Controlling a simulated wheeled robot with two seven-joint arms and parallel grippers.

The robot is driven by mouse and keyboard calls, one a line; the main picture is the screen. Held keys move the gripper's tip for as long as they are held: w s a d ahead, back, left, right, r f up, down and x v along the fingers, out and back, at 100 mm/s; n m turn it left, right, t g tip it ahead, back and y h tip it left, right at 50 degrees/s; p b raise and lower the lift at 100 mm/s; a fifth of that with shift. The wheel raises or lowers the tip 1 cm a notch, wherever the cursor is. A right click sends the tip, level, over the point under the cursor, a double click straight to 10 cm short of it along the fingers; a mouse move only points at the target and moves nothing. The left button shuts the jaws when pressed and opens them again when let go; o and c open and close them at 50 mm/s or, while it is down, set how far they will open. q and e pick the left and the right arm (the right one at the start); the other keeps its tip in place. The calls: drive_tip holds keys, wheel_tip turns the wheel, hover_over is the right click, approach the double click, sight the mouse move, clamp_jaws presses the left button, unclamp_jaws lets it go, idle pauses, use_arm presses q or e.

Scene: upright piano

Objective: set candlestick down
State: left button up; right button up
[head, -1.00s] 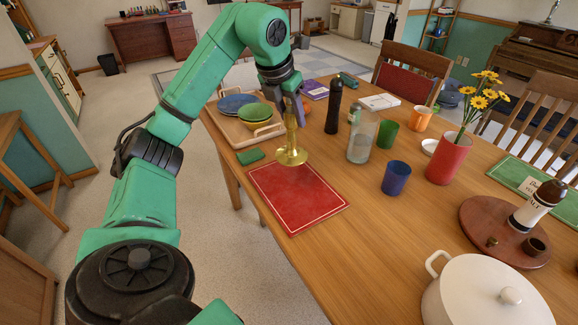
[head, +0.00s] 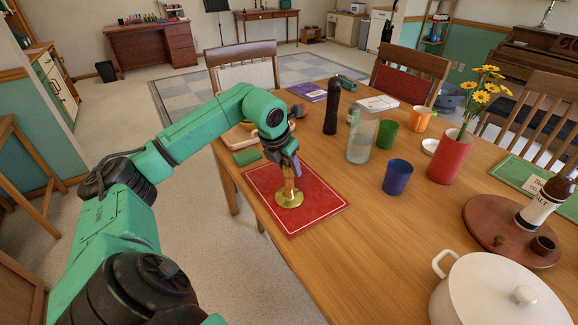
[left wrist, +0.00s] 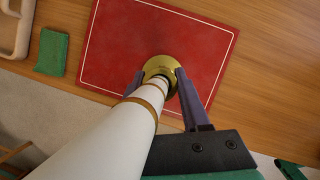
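The brass candlestick (head: 289,198) stands upright over the red placemat (head: 320,203), its round base on or very close to the mat. My left gripper (head: 290,168) is around its upper stem, pointing down. In the left wrist view, the fingers (left wrist: 160,82) lie on both sides of the candlestick, whose brass base (left wrist: 163,66) shows below. A white shaft with brass bands (left wrist: 105,135) runs from it toward the camera. Whether the fingers press on it is unclear. My right gripper is out of view.
A green folded cloth (head: 247,157) lies past the mat's far left corner. A clear glass (head: 360,142), dark bottle (head: 332,106) and blue cup (head: 397,177) stand to the right. A white pot (head: 485,290) is at the near right. Bare wood lies between mat and pot.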

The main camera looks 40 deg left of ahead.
use_arm(q)
drive_tip(key=o, duration=0.4)
drive_tip(key=shift+r, duration=0.25)
drive_tip(key=v, duration=1.2)
drive_tip(key=shift+p, duration=0.3)
drive_tip(key=shift+f, duration=0.1)
